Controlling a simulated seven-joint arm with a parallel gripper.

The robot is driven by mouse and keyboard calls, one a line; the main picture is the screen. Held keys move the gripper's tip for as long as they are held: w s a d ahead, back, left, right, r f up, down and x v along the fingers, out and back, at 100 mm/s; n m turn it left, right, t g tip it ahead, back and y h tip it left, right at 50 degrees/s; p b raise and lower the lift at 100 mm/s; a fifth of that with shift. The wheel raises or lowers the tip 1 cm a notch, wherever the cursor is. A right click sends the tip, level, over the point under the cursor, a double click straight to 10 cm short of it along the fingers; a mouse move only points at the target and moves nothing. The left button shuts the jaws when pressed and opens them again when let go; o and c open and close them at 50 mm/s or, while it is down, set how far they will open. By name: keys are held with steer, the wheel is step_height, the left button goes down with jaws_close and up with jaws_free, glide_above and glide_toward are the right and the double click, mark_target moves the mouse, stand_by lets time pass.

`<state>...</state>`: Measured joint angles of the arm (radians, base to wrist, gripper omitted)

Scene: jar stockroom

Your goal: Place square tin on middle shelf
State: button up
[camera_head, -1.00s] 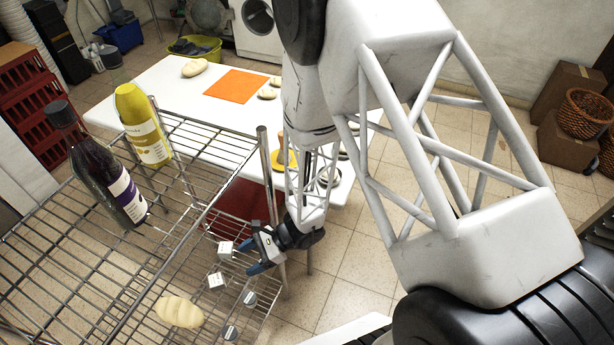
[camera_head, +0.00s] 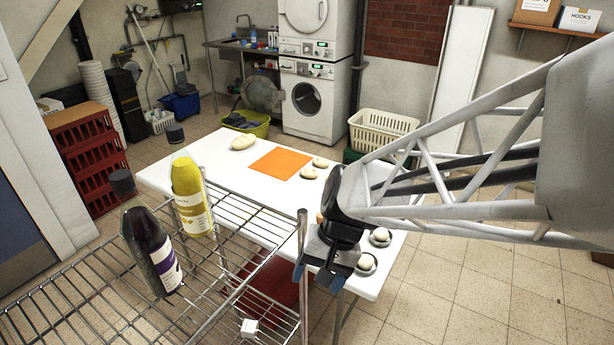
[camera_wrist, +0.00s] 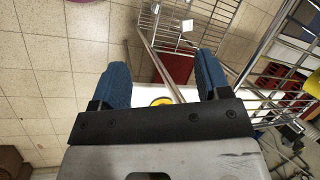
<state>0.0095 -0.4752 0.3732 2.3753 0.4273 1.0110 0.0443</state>
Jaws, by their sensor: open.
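A small pale box-shaped tin (camera_head: 249,327) sits on a lower wire shelf of the rack, near the bottom edge of the head view. A small white block, seemingly the same tin, shows on the wire shelf in the wrist view (camera_wrist: 187,25). I cannot tell for sure that it is the square tin. My gripper (camera_head: 318,280) is to the right of the rack, just beyond its corner post and in front of the white table. It is open, with nothing between its blue fingers (camera_wrist: 162,65), and is apart from the tin.
The rack's top wire shelf (camera_head: 90,285) holds a dark bottle (camera_head: 152,250) and a yellow bottle (camera_head: 190,200). A corner post (camera_head: 303,270) stands between rack and gripper. The white table (camera_head: 225,160) carries an orange mat (camera_head: 280,163) and pale loaf-like items. Open floor lies right.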

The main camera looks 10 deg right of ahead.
steer(key=s+d+r+n+t+h, duration=0.3)
steer(key=s+d+r+h, duration=0.1)
steer(key=r, duration=0.6)
steer(key=shift+s+d+r+t, duration=0.3)
steer(key=shift+s+d, duration=0.55)
steer(key=shift+d, duration=0.3)
